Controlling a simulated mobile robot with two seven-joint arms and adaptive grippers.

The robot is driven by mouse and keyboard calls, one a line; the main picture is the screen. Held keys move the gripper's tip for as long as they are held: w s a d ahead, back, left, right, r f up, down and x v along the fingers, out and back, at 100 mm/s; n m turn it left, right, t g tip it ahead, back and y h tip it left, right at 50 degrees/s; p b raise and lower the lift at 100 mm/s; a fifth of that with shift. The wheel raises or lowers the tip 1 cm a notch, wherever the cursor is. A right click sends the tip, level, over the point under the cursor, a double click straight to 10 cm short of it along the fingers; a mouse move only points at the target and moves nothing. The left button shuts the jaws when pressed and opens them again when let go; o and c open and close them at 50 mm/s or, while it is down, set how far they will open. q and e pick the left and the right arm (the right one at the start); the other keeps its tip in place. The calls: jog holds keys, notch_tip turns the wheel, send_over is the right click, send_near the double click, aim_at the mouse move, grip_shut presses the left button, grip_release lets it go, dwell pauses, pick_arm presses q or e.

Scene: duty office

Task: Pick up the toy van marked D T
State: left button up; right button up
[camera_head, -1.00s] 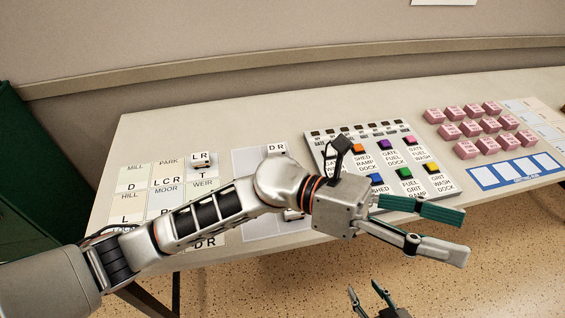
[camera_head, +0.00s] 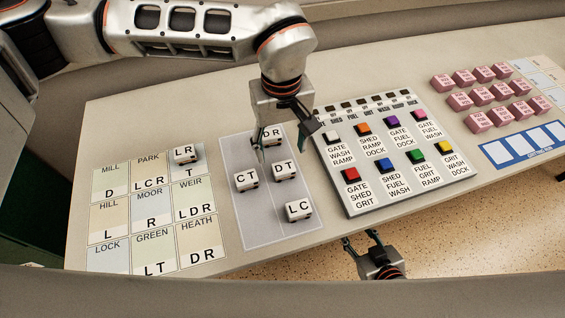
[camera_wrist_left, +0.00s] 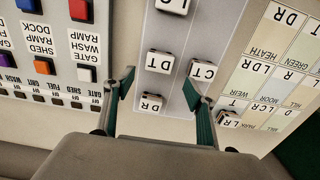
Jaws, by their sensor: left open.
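The white toy van marked D T (camera_head: 284,170) stands on the grey mat (camera_head: 240,220). It also shows in the left wrist view (camera_wrist_left: 160,62), ahead of and between the finger lines. Around it on the mat are vans marked C T (camera_head: 246,181), D R (camera_head: 271,139) and L C (camera_head: 298,210). My left gripper (camera_head: 268,148) is open and empty above the mat's far part, by the D R van; its fingers also show in the left wrist view (camera_wrist_left: 163,92). My right gripper (camera_head: 360,240) is low at the table's front edge, fingers apart and empty.
A chart of lettered cells (camera_head: 152,219) lies left of the mat, with a van marked L R (camera_head: 185,155) on it. A button panel (camera_head: 385,200) stands close right of the mat. Pink blocks (camera_head: 490,95) and a blue-edged card (camera_head: 526,146) lie further right.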

aim_at(284, 167)
pick_arm(q)
jog(key=f, duration=0.6)
jog(key=shift+s+d, duration=0.3)
jog(key=shift+s, duration=0.1)
jog(key=shift+f, duration=0.55)
jog(key=c, duration=1.2)
